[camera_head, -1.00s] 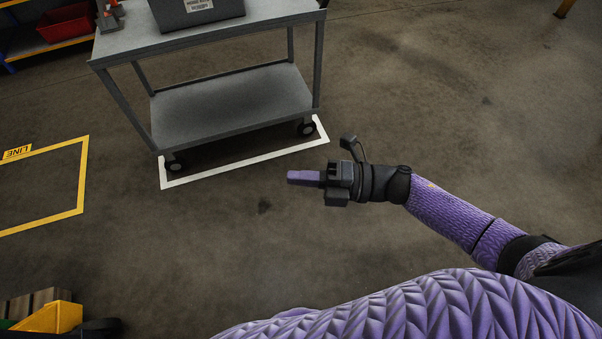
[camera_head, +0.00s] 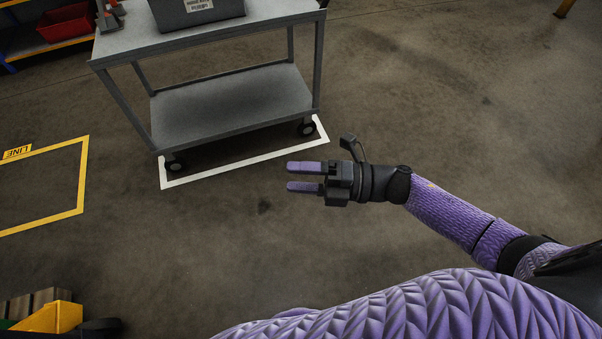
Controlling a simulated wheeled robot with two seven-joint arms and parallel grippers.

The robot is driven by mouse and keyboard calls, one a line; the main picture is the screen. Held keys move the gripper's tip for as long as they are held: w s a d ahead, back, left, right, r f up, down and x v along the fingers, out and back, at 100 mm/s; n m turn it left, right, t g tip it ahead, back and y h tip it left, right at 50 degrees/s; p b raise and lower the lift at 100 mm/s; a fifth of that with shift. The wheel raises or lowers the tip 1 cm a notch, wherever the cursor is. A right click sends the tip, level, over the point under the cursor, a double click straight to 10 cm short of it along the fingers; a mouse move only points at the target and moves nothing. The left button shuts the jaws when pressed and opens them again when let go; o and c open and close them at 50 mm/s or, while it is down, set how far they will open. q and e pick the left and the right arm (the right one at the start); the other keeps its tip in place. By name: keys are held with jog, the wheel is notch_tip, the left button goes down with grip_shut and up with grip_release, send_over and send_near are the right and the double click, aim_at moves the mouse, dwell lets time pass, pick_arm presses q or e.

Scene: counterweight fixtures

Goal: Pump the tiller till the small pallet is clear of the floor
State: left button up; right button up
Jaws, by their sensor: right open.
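My right gripper (camera_head: 304,177) is open and empty, with its two purple fingers apart and pointing left, in front of the grey cart's right end. The tiller is not recognisable in view. At the bottom left corner, a wooden slatted piece (camera_head: 36,301), possibly part of the small pallet, shows beside a yellow part (camera_head: 50,318). Both are cut off by the frame edge, so I cannot tell whether the wood touches the floor. My right gripper is far from them. My left gripper is not in view.
A grey wheeled cart (camera_head: 232,104) stands within a white floor outline (camera_head: 245,158), with a dark grey box (camera_head: 197,12) on top. A yellow floor outline (camera_head: 82,180) lies at left. A shelf with a red bin (camera_head: 66,23) stands at upper left. The floor right of the cart is clear.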

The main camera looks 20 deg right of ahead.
jog(key=shift+d, duration=0.1)
jog(key=b+v, duration=0.1)
jog(key=v, duration=0.8)
jog(key=shift+d, duration=0.35)
